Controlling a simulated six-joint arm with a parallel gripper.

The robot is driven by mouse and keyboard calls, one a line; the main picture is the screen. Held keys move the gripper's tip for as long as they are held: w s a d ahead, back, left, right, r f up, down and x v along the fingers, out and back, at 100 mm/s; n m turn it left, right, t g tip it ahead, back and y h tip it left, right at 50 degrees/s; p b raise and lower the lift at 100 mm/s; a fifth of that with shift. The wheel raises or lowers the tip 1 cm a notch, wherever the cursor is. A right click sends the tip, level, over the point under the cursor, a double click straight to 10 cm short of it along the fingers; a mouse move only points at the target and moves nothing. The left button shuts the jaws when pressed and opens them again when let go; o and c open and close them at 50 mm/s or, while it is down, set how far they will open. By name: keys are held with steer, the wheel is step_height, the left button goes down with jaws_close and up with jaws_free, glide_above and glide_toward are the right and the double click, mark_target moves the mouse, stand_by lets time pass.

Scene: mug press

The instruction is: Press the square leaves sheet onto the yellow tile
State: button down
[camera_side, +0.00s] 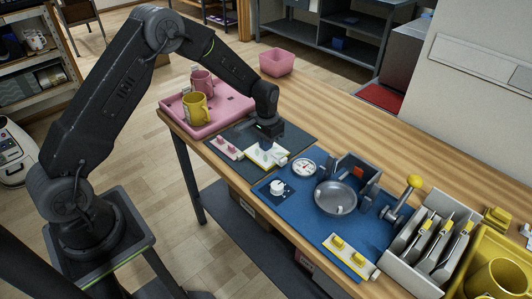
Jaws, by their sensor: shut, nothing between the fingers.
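Upright sheets with yellow handles (431,238) stand in a grey rack at the right. I cannot tell which one, if any, is the square leaves sheet.
A blue mat (300,220) holds a round grey dish (335,198), a gauge (304,168), a yellow-knobbed lever (413,182) and a white board with yellow knobs (350,256). A pink tray (240,108) bears two mugs. A yellow tray (452,283) with a mug stands at right.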

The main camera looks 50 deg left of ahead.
steer(key=shift+s+f, duration=0.1)
steer(key=shift+f, duration=0.75)
stand_by(1.4)
steer(key=shift+r, duration=3.1)
steer(key=s+d+r+t, duration=0.1)
steer(key=s+d+r, duration=0.1)
steer(key=s+r, duration=0.5)
steer(key=s+d+r+t, duration=0.2)
steer(key=s+r, duration=0.2)
steer(key=r, duration=0.7)
steer(key=s+d+r+t, duration=0.1)
steer(key=s+r, duration=0.1)
steer(key=s, duration=0.7)
steer(key=s+d+r+t, duration=0.1)
steer(key=s+r, duration=0.1)
steer(key=s, duration=0.7)
steer(key=shift+r+t, duration=0.3)
